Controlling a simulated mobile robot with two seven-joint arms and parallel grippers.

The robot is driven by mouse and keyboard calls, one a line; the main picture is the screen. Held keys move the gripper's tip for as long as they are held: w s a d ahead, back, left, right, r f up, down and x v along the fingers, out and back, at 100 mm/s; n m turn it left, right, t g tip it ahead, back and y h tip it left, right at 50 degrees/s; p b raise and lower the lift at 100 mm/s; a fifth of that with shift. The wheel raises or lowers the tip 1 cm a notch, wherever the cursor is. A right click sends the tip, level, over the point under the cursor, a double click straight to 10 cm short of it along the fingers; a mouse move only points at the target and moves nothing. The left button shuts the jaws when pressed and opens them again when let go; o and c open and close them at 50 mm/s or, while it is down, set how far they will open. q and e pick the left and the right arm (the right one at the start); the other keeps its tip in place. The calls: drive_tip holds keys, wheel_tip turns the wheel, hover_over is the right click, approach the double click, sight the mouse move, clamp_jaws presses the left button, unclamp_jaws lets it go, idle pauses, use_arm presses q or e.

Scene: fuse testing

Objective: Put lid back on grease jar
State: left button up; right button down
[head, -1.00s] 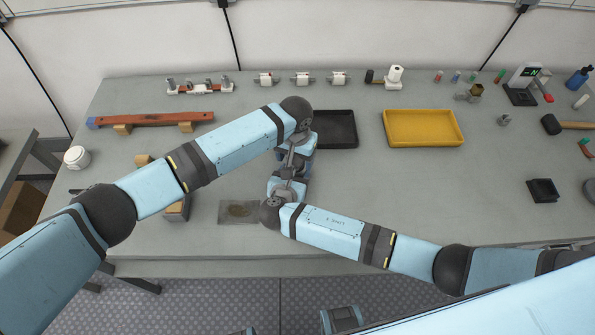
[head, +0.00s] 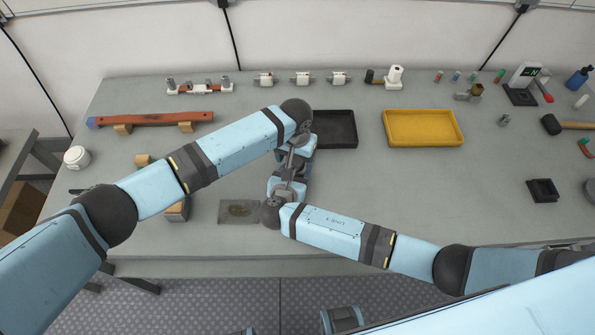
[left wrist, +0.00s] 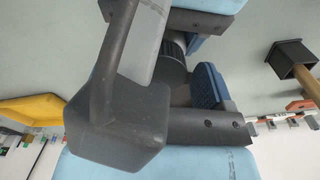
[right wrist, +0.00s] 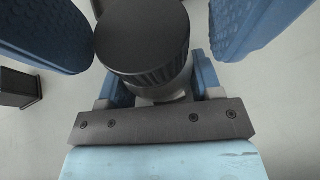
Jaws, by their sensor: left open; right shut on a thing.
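A black lid (right wrist: 142,38) with a ribbed rim shows in the right wrist view. It appears to sit level on the grease jar, of which only a pale strip (right wrist: 165,97) shows below it. My right gripper (right wrist: 160,88) is shut on the jar, with its blue fingers on both sides. My left gripper (head: 292,163) is open, its blue pads on either side of the lid, with a gap at the right pad; contact on the left is unclear. The ribbed lid (left wrist: 172,65) is partly hidden in the left wrist view. My arms hide the jar in the head view.
A black tray (head: 335,143) lies just behind my grippers, and a yellow tray (head: 424,142) stands right of it. A grey plate with a brown smear (head: 226,212) lies left of my right gripper. A white round container (head: 77,157) stands far left. The table's right centre is clear.

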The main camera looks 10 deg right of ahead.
use_arm(q)
drive_tip(key=shift+r, duration=2.25)
drive_tip(key=o, duration=0.5)
drive_tip(key=shift+c, duration=0.2)
wheel_tip(320, 180, up, 12)
use_arm(e)
drive_tip(key=shift+c, duration=1)
unclamp_jaws()
